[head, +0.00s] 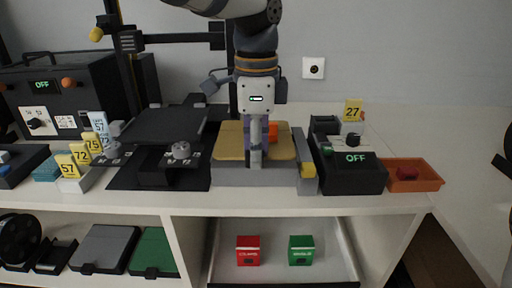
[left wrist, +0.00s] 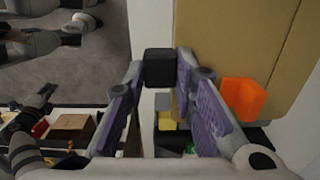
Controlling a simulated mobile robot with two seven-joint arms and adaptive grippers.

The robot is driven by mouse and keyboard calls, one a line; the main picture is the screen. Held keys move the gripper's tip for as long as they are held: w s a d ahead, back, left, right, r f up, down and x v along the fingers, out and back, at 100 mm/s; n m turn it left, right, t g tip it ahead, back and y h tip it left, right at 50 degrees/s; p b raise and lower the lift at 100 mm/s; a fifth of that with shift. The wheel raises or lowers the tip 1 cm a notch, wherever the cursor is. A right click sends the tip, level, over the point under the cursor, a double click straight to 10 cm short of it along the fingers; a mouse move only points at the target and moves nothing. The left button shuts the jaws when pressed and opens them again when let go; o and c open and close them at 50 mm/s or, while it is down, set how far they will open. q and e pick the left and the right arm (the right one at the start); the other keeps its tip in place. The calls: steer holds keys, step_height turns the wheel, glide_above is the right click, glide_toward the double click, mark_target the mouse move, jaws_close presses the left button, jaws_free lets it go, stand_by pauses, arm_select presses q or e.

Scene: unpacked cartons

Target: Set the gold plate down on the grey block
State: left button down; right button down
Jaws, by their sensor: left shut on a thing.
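The gold plate (head: 229,142) is a flat tan sheet over the grey block (head: 250,177) in the head view. An orange piece (head: 271,131) is on its right part. The plate also shows in the left wrist view (left wrist: 222,40), with the orange piece (left wrist: 240,99) on it. My left gripper (head: 255,161) points down at the plate's front middle. It is shut on a small black tab (left wrist: 160,67) at the plate's edge. The gripper hides part of the plate, and I cannot tell whether the plate touches the block. My right gripper is not in view.
A black box reading OFF (head: 354,173) stands right of the block, with an orange tray (head: 414,176) beyond it. A black platform with knobs (head: 160,132) is at left. An open drawer (head: 280,271) below holds red and green boxes.

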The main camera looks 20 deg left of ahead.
arm_select(q)
steer(key=shift+f, duration=0.3)
steer(key=shift+f, duration=0.75)
steer(key=c, duration=1.2)
jaws_free()
steer(key=shift+c, duration=0.2)
steer(key=shift+f, duration=0.1)
steer(key=shift+r, duration=1.65)
step_height(320, 180, up, 12)
